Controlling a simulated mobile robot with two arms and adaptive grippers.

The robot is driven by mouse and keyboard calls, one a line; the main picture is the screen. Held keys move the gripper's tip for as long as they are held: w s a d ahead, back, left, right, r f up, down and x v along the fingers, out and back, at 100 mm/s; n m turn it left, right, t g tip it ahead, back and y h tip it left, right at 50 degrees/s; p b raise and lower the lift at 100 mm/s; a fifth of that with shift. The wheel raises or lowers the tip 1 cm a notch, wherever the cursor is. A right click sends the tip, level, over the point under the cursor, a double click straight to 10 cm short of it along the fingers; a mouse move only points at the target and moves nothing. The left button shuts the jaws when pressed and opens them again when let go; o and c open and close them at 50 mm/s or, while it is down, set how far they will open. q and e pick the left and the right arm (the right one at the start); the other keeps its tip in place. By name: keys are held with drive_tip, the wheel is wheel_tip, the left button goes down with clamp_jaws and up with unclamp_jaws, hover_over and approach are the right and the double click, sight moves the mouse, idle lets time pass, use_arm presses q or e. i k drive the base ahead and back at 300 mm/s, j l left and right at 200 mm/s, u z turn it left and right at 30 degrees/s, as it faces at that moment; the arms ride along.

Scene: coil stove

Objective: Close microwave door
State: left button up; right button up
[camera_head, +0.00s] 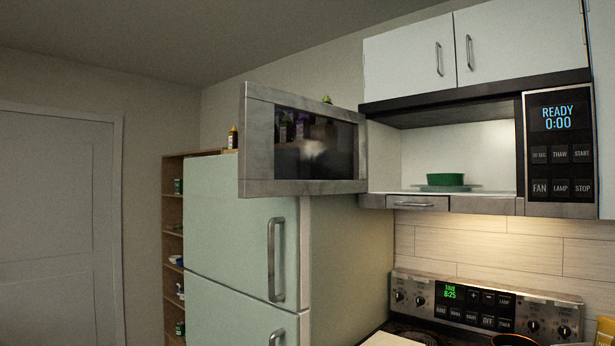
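The microwave door (258,148) stands wide open, swung out to the left from its hinge side and partly in front of the fridge. It has a grey metal frame and a dark window. The microwave (456,203) has a lit white interior with a green bowl (446,179) on a plate inside. Its control panel (558,155) reads READY 0:00. Neither of my grippers shows in the head view.
A pale green fridge (225,230) stands left of the stove, below the door. White cabinets (500,45) hang above the microwave. The stove panel (480,303) is below.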

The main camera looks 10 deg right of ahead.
sight(301, 145)
drive_tip(key=i+j+z, duration=0.1)
drive_tip(key=z, duration=0.3)
drive_tip(key=j+z, duration=0.15)
drive_tip(key=z, duration=0.25)
drive_tip(key=i+j+z, duration=0.1)
drive_tip(key=z, duration=0.3)
drive_tip(key=i+j+z, duration=0.1)
drive_tip(key=j+z, duration=0.35)
drive_tip(key=j, duration=0.95)
drive_tip(key=k+j+z, duration=0.1)
drive_tip(key=j+z, duration=0.3)
drive_tip(key=j, duration=1.75)
drive_tip(key=k+j, duration=0.15)
drive_tip(key=j, duration=0.65)
